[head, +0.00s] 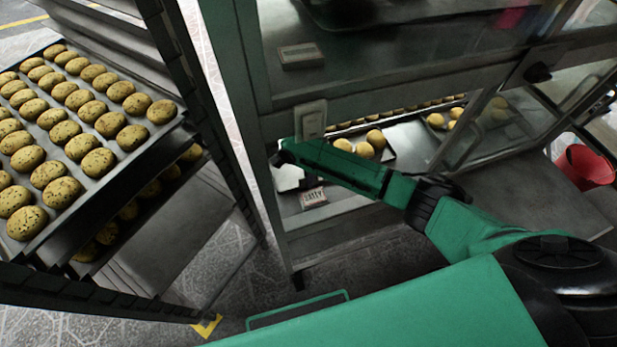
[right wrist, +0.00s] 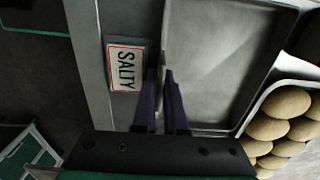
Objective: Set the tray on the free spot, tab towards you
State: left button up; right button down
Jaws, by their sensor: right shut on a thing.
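My right gripper (head: 282,158) reaches in at the lower level of the glass-sided cabinet. In the right wrist view its dark fingers (right wrist: 161,85) are close together on the near rim of an empty grey tray (right wrist: 222,55). The fingers hide the gripped part, so I cannot make out the tab. A "SALTY" label (right wrist: 124,68) is just left of the fingers; it also shows in the head view (head: 313,197), below my forearm. Buns on another tray (right wrist: 278,120) are close beside the empty tray. My left gripper is not in view.
A rack at left holds a tray of speckled cookies (head: 120,172), with more below. Bun trays (head: 372,142) stand inside the cabinet (head: 240,110), with a bare grey area (head: 418,138) between buns. A red bucket (head: 585,165) is at far right.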

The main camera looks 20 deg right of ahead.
jog(key=c, duration=1)
grip_release()
notch_tip(320, 180, up, 8)
jog(key=shift+f+p, duration=0.1)
jog(key=shift+p, duration=0.4)
